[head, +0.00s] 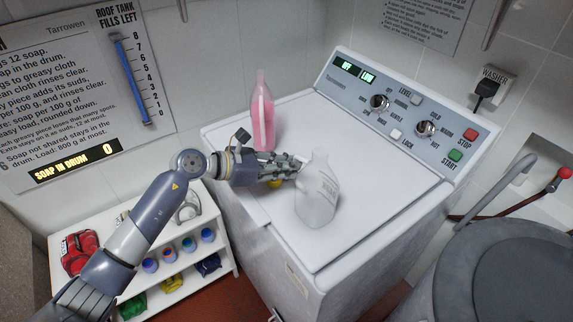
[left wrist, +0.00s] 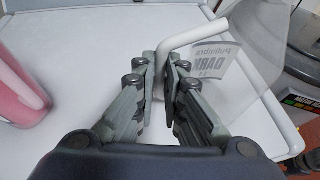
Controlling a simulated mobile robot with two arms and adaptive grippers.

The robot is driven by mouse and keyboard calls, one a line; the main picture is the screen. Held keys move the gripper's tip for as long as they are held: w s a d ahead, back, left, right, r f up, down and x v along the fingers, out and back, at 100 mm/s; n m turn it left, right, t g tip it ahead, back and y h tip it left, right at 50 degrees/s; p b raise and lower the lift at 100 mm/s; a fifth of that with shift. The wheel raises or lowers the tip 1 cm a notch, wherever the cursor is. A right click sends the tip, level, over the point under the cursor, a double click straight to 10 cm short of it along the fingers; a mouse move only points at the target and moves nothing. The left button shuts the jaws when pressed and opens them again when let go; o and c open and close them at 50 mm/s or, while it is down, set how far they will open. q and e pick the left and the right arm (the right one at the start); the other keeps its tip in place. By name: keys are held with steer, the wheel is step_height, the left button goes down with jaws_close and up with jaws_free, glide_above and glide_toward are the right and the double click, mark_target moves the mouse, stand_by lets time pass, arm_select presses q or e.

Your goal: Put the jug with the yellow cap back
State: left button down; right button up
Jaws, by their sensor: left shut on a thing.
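My left gripper (head: 293,172) is over the washer lid with its fingers at the handle side of a pale translucent jug (head: 318,203). In the left wrist view the gripper (left wrist: 162,72) is shut on the jug's white handle (left wrist: 193,36); the jug's grey label (left wrist: 238,80) shows reversed through its wall. The jug looks empty and nearly upright. I cannot tell whether its base touches the lid. A small yellow thing (head: 275,184), perhaps the cap, shows just below the fingers, partly hidden. No cap shows on the jug's pale top.
A pink bottle (head: 263,122) stands on the washer lid (head: 385,190) behind my gripper. The control panel (head: 400,105) rises at the back. A low white shelf (head: 222,258) with colored pots stands left, and a grey drum (head: 500,270) stands right. The lid's right side is clear.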

arm_select(q)
steer(key=shift+f, duration=0.2)
steer(key=c, duration=1.7)
jaws_free()
steer(key=shift+r, duration=0.15)
steer(key=shift+b+v, duration=1.7)
steer(key=shift+v, duration=4.35)
